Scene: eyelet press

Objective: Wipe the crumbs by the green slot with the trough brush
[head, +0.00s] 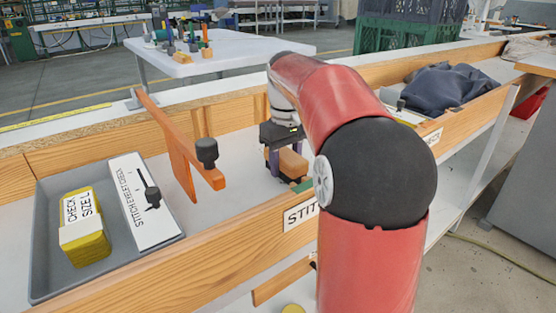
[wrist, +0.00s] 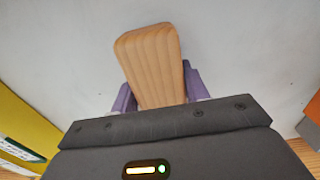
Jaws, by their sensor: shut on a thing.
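My gripper (head: 283,158) is low in the white-floored trough, behind the front board that carries a partly hidden "STIT…" label. Its purple fingers are shut on a pale wooden block (wrist: 152,62), which looks like the trough brush's wooden body. In the head view the block (head: 293,164) shows just below the dark gripper housing. No bristles are visible. A small green piece (head: 302,186) shows beside the block at the front board; I cannot tell whether it is the green slot. I see no crumbs; my arm hides part of the trough.
An orange wooden paddle (head: 180,150) with a black knob stands across the trough to the left. Dark cloth (head: 447,85) lies at the right. Bare white floor (head: 240,150) shows left of my gripper.

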